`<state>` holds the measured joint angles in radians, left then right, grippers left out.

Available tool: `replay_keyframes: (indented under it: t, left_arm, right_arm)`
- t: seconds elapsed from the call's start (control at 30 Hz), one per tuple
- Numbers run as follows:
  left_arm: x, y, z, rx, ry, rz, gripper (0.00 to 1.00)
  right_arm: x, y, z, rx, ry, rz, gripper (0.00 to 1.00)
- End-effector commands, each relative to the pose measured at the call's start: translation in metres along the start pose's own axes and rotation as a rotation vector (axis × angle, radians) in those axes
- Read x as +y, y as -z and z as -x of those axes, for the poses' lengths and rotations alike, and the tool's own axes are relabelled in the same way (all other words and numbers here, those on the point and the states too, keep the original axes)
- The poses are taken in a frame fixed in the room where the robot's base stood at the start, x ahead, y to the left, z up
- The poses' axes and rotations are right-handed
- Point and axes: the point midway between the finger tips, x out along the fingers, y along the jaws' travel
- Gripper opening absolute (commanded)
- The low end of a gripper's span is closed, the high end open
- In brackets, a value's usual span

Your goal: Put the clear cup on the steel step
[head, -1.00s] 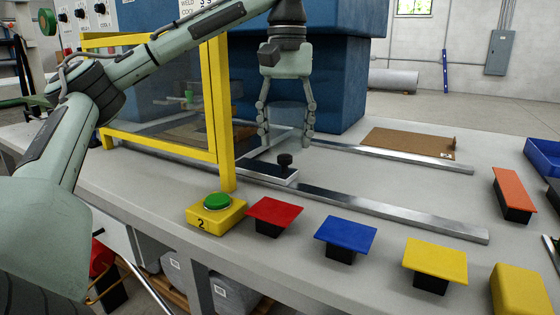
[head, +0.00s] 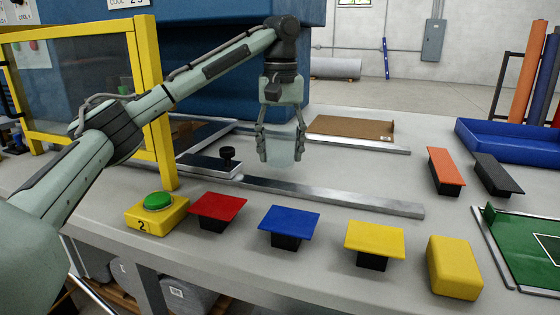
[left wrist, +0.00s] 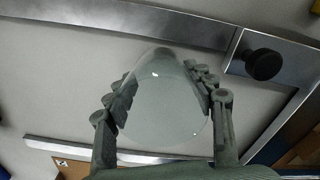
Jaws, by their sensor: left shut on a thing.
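My left gripper (head: 282,140) is shut on the clear cup (head: 281,152), with a finger on each side of its wall. The cup is see-through, faintly tinted and looks about upright. It is over the grey table between the two steel rails; I cannot tell how far above the surface. In the left wrist view the cup (left wrist: 165,105) sits between the fingers of the left gripper (left wrist: 165,84). I cannot pick out a steel step for certain. My right gripper is not in view.
A steel rail (head: 335,196) and a black-knobbed clamp (head: 228,158) lie near the cup. Red (head: 218,206), blue (head: 290,219) and yellow (head: 374,238) topped stands line the front. A yellow-framed guard (head: 150,90) stands left. A blue tray (head: 500,146) is at right.

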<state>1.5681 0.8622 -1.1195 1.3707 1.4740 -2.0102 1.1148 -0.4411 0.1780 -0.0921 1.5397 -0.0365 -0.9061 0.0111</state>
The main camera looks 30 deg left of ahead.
Motion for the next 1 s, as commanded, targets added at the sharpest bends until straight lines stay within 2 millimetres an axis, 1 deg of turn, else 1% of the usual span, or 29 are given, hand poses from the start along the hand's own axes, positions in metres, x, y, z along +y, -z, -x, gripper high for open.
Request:
replay_keyframes:
  t: [0.03,0.1,0.2,0.47,0.6,0.63,0.7,0.8,1.0]
  left_arm:
    - [0.0,-0.001,-0.011,-0.005,0.002,-0.001,0.28]
    - [0.0,-0.001,-0.02,-0.005,0.002,-0.001,0.28]
    - [-0.001,-0.001,-0.028,-0.002,0.001,0.0,0.28]
    - [-0.001,0.0,-0.028,0.0,0.0,0.0,0.28]
    - [-0.001,-0.001,-0.032,-0.001,0.0,0.0,0.28]
    - [-0.001,0.0,-0.032,-0.001,0.0,0.0,0.55]
    - [-0.001,0.0,-0.032,0.0,0.0,0.0,0.64]
    - [-0.001,0.0,-0.032,-0.001,0.0,0.0,0.75]
    - [-0.001,0.0,-0.032,0.0,0.0,0.0,0.75]
  right_arm:
    - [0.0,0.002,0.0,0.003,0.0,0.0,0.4]
    - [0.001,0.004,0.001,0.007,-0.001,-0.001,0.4]
    - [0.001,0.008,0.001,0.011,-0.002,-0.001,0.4]
    - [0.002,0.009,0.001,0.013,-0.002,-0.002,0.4]
    - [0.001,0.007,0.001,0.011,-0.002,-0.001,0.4]
    - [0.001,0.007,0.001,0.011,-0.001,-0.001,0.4]
    - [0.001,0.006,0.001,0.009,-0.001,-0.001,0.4]
    - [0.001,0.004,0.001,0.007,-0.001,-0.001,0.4]
    - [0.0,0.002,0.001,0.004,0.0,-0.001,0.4]
